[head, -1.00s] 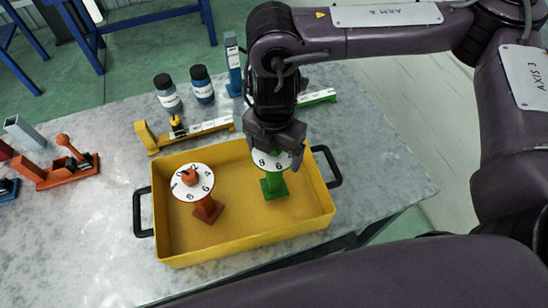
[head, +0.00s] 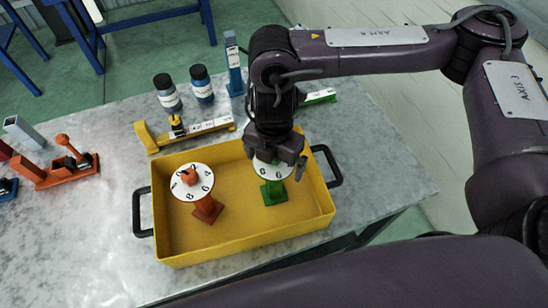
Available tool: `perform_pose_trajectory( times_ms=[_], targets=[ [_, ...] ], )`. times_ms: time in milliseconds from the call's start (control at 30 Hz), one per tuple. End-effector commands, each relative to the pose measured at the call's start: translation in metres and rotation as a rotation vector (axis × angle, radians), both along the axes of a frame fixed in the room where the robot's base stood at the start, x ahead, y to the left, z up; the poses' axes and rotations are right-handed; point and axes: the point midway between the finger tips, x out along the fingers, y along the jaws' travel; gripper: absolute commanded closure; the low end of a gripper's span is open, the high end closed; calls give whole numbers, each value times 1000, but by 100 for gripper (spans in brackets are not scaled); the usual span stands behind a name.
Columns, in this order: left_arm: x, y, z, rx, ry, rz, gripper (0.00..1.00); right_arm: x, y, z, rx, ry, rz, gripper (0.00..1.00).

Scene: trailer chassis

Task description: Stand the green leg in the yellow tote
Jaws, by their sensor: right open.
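The green leg (head: 274,192) stands upright in the right part of the yellow tote (head: 240,240). It carries a white numbered disc (head: 275,172) at its top. My right gripper (head: 278,160) is directly above the disc with its jaws open, and it hides the back of the disc. I cannot tell whether the fingers touch the disc. A red leg (head: 208,209) with a similar white disc stands in the left part of the tote. My left gripper is not in view.
A blue post (head: 234,70) stands near my right arm. A red fixture (head: 62,172) is at the left. The table is clear at the right.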

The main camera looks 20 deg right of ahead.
Motion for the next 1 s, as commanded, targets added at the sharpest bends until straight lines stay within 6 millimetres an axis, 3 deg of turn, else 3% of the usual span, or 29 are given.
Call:
perform_pose_trajectory(
  times_ms=[267, 700, 1000],
  targets=[
    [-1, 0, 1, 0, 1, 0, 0, 2, 0, 21, 0, -6, 2, 0],
    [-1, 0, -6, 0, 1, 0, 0, 1, 0, 100, 0, -6, 0, 0],
    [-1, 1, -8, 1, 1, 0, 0, 0, 0, 123, 1, -1, 0, 0]
  ],
)
